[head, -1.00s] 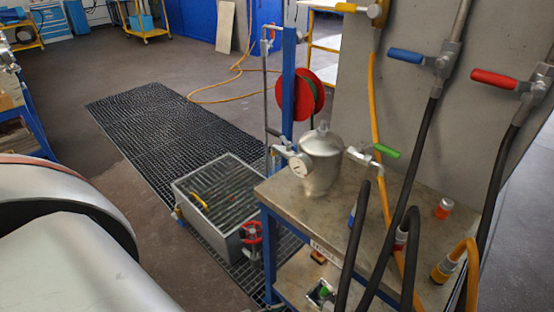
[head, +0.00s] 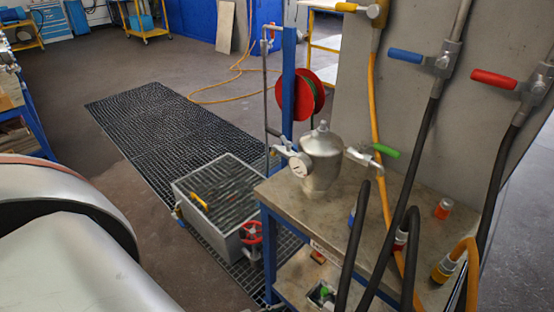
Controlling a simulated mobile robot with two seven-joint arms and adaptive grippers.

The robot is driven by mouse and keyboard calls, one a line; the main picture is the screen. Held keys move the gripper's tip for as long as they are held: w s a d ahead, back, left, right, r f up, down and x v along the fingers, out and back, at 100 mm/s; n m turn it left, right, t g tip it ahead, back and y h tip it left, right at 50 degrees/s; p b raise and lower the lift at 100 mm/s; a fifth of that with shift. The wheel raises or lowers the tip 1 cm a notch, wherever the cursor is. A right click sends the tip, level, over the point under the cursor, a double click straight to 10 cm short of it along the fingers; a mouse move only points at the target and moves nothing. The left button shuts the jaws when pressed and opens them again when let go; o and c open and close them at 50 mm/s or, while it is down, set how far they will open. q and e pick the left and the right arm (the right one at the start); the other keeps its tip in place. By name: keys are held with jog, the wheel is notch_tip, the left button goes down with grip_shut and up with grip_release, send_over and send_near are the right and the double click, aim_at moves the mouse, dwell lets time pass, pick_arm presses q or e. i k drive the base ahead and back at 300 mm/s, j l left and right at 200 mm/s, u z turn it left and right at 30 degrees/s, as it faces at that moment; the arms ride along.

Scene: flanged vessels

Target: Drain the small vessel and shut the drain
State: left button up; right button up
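The small vessel (head: 320,163) is a silvery metal pot with a domed lid. It stands upright on the near bench. A round white gauge (head: 299,165) and a metal fitting sit on its left side. A valve with a green lever (head: 385,151) is on its right side. A grated sump box (head: 219,205) stands on the floor left of the bench. A red handwheel (head: 251,232) is at its near right corner. I cannot tell from this view which valve is the vessel's drain. Neither gripper shows in the head view.
The bench (head: 350,207) carries hoses on its right side. A wall panel (head: 420,120) holds yellow, blue and red lever valves. A blue post with a red hose reel (head: 303,93) stands behind the vessel. Floor grating (head: 140,110) and open floor lie to the left.

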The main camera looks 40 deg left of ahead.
aim_at(276, 133)
jog(key=i+j, duration=0.1)
jog(key=j, duration=0.5)
jog(key=i+j+z, duration=0.1)
jog(key=j, duration=1.05)
jog(key=i+z, duration=0.05)
